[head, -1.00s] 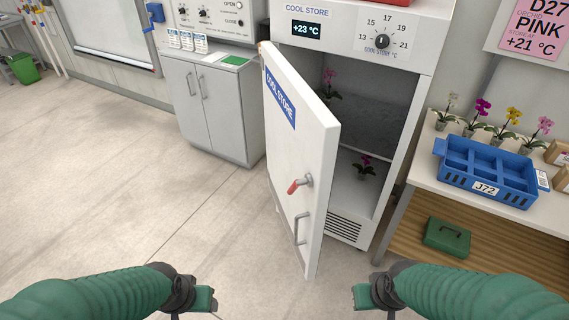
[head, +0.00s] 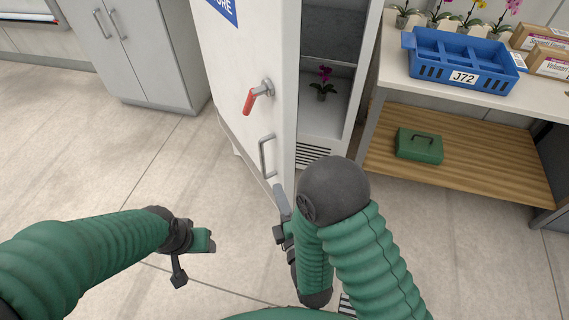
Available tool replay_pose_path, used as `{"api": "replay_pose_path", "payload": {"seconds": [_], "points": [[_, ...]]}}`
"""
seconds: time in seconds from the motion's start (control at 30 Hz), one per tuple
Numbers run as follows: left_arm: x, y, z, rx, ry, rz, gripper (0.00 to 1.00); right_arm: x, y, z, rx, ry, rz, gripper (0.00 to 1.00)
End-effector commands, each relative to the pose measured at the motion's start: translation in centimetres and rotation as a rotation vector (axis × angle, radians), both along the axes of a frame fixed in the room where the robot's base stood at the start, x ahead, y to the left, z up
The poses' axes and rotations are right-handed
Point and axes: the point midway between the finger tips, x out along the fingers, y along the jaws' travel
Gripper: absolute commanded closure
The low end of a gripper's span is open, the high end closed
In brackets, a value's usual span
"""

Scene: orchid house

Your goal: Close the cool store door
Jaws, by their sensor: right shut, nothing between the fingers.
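The white cool store door (head: 245,60) stands open, swung out to the left of the cabinet. Its outer face carries a red-tipped lever (head: 257,96) and, below it, a grey bar handle (head: 266,157). The cool store interior (head: 335,75) shows to the right of the door, with a magenta orchid (head: 323,84) inside. My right gripper (head: 281,198) is shut and empty, close to the door's lower free edge; I cannot tell whether it touches. My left gripper (head: 190,248) is over the floor, left of the door, apart from it; its jaw state is unclear.
A bench at right holds a blue crate (head: 462,62), potted orchids and cardboard boxes (head: 548,62). A green case (head: 419,146) lies on its wooden lower shelf (head: 470,175). A grey cabinet (head: 135,50) stands at back left. The floor at left is clear.

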Motion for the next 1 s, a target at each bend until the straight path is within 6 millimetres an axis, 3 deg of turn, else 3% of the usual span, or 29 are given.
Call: {"api": "replay_pose_path", "payload": {"seconds": [0.03, 0.27, 0.6, 0.8, 1.0], "points": [[0.0, 0.0, -1.7, 0.0, 0.0, 0.001, 0.43, 0.4, 0.1, -0.8, 0.004, -0.005, -0.002, 1.0], [-0.1, 0.1, -7.0, 0.0, 0.002, 0.001, 0.43, 2.2, 0.5, -1.0, 0.005, -0.007, 0.001, 1.0], [0.0, 0.1, -8.0, 0.0, 0.001, 0.001, 0.43, 9.6, 2.5, -0.1, 0.003, 0.0, 0.0, 1.0], [0.0, 0.1, -8.7, 0.0, 0.001, 0.001, 0.43, 10.9, -0.5, -0.1, 0.002, 0.001, -0.002, 1.0], [0.0, 0.1, -8.7, 0.0, 0.001, 0.001, 0.43, 11.2, -1.1, 0.0, 0.003, 0.002, 0.001, 1.0]]}}
